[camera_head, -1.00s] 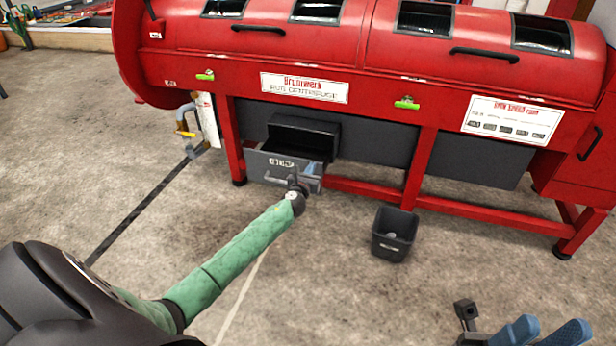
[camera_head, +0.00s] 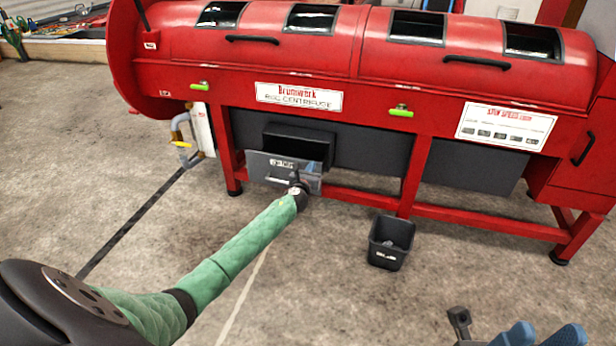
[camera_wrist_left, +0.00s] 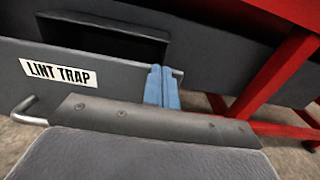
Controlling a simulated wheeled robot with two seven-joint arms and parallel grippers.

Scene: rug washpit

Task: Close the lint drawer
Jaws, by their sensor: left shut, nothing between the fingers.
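The lint drawer's grey front (camera_head: 256,168) is low under the red centrifuge, below a black housing (camera_head: 300,141). My right gripper (camera_head: 540,336) shows at the bottom right, fingers apart, away from the drawer.
The red centrifuge (camera_head: 430,110) spans the back, with red legs and a low rail (camera_head: 470,218). A small black bin (camera_head: 391,243) stands on the floor right of the drawer. A yellow-handled valve and pipe (camera_head: 182,142) are at the left. The floor in front is mostly clear.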

